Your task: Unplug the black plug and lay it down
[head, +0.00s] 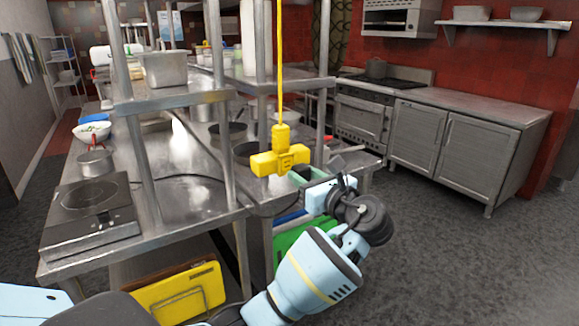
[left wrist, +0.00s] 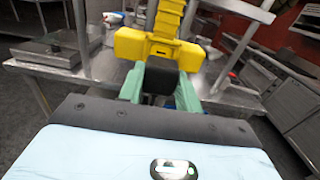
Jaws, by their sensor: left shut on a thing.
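A yellow hanging power outlet block (head: 278,160) hangs from a yellow cable above the steel table's right edge. It also fills the top middle of the left wrist view (left wrist: 150,48). My left gripper (head: 302,174) is just below and right of the block, its green fingers pointing at it. In the left wrist view the fingers are shut on the black plug (left wrist: 160,77), which sits right against the yellow block. I cannot tell whether its prongs are still in the socket. My right gripper is not in view.
The steel table (head: 185,215) has a bare patch beside a black induction cooktop (head: 90,205). A small pot (head: 95,163), a white bowl (head: 92,131) and dark pans (head: 228,131) stand behind. Shelf posts rise between. The floor on the right is clear.

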